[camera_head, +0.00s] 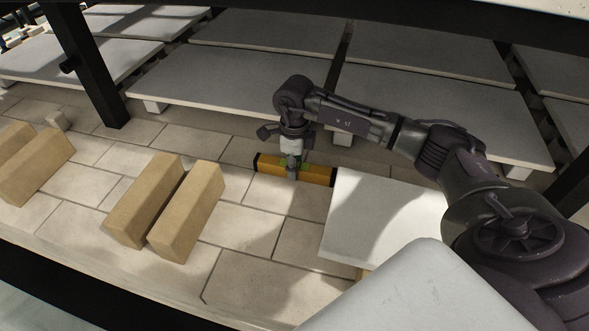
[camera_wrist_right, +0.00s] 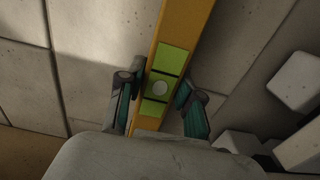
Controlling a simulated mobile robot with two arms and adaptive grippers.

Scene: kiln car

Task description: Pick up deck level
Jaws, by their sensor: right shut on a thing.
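The deck level is a yellow-orange bar with black ends (camera_head: 318,174). In the head view it lies low over the tiled deck, left of a white slab. In the right wrist view the level (camera_wrist_right: 183,30) runs between the fingers, with its green vial windows in view. My right gripper (camera_head: 293,172) is over the level's middle and shut on it; its fingers also show in the right wrist view (camera_wrist_right: 160,95), one on each side of the bar. Whether the level touches the deck cannot be told. My left gripper is not in view.
A white slab (camera_head: 380,215) is right beside the level. Two tan bricks (camera_head: 187,212) stand to the left, with more bricks (camera_head: 35,175) further left. Large pale slabs (camera_head: 235,85) on short supports lie behind. A dark post (camera_head: 88,65) rises at back left. Bare tiles (camera_head: 245,265) lie in front.

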